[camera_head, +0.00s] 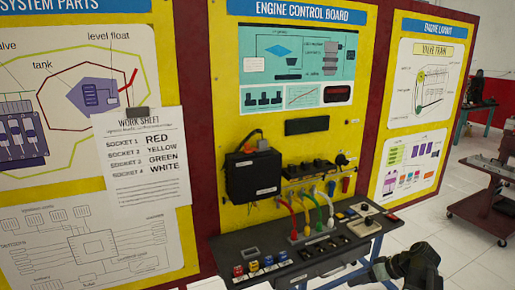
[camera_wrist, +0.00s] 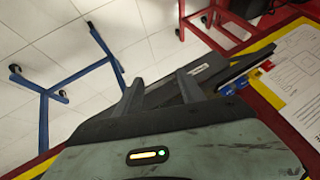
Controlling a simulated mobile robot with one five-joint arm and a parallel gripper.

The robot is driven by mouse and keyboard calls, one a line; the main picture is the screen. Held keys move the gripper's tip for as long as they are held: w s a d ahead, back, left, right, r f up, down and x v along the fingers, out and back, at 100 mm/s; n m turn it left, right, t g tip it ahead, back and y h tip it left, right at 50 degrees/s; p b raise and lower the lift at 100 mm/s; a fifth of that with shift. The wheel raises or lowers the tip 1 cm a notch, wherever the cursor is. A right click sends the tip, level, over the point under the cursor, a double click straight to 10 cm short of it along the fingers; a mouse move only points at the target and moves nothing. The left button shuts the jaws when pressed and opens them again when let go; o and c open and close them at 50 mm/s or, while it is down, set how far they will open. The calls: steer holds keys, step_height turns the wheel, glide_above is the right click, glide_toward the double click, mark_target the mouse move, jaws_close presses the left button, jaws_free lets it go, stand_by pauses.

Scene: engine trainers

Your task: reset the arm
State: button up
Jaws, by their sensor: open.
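My gripper (camera_wrist: 160,78) shows in the wrist view with its two grey fingers spread apart and nothing between them. Its housing has a yellow and a green light. The fingers point toward the floor and the edge of the dark desk. In the head view, a dark part of my arm (camera_head: 408,268) shows at the bottom right, in front of the desk's right side; the fingers cannot be made out there.
The engine control board (camera_head: 300,95) stands above a dark desk (camera_head: 225,247) with several coloured cables and connectors. A work sheet (camera_head: 145,160) hangs on the left panel. A cart (camera_head: 480,213) stands at the right. Blue legs (camera_wrist: 75,75) cross the pale tiled floor.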

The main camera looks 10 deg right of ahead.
steer(key=a+f+m+g+h, duration=0.1)
steer(key=a+f+g+h, duration=0.1)
steer(key=a, duration=1.2)
steer(key=a+f+g+h, duration=0.3)
steer(key=a, duration=1.2)
steer(key=shift+s+a+m+g, duration=0.15)
steer(key=shift+s+m+g, duration=0.15)
steer(key=shift+m+g, duration=0.1)
steer(key=shift+f, duration=0.1)
steer(key=shift+c, duration=0.4)
